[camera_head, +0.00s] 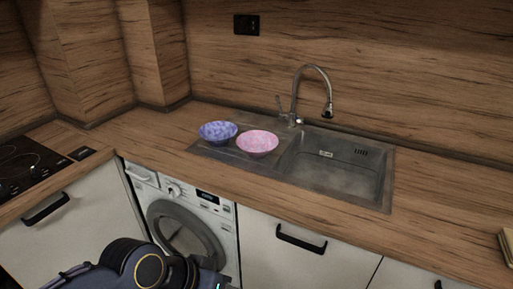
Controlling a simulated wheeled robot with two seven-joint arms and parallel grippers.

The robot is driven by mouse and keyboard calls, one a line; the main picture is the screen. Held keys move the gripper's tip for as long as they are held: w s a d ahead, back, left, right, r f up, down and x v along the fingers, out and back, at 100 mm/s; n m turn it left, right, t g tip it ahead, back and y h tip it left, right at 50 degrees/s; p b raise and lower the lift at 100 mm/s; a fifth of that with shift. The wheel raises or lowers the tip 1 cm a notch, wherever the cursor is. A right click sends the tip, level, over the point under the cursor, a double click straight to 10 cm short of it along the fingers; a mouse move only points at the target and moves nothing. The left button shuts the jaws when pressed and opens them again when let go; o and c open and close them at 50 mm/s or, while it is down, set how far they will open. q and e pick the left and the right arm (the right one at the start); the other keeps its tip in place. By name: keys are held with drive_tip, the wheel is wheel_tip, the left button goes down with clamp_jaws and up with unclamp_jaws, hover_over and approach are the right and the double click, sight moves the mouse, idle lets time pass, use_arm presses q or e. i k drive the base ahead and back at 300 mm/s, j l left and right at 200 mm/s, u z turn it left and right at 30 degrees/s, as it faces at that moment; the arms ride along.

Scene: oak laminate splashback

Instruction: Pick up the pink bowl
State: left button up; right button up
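The pink bowl (258,143) stands upright on the drainer side of the sink, just left of the basin. A blue bowl (218,131) stands close by on its left. In the head view, part of my arm shows at the bottom left, low in front of the washing machine and well away from the bowls. No gripper fingers can be made out, and nothing touches the pink bowl.
The sink basin (335,165) and curved tap (312,92) are to the right of the pink bowl. A hob (22,165) is at far left. A washing machine (188,222) sits under the counter. The wooden counter (440,215) at right is mostly clear.

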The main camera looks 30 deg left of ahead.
sight(256, 143)
drive_tip(key=i+j+u, duration=0.25)
drive_tip(key=j, duration=0.35)
drive_tip(key=i+j+u, duration=0.25)
drive_tip(key=j, duration=0.35)
drive_tip(key=i+j+u, duration=0.2)
drive_tip(key=j, duration=0.3)
drive_tip(key=i+j+u, duration=0.25)
drive_tip(key=i+j, duration=0.15)
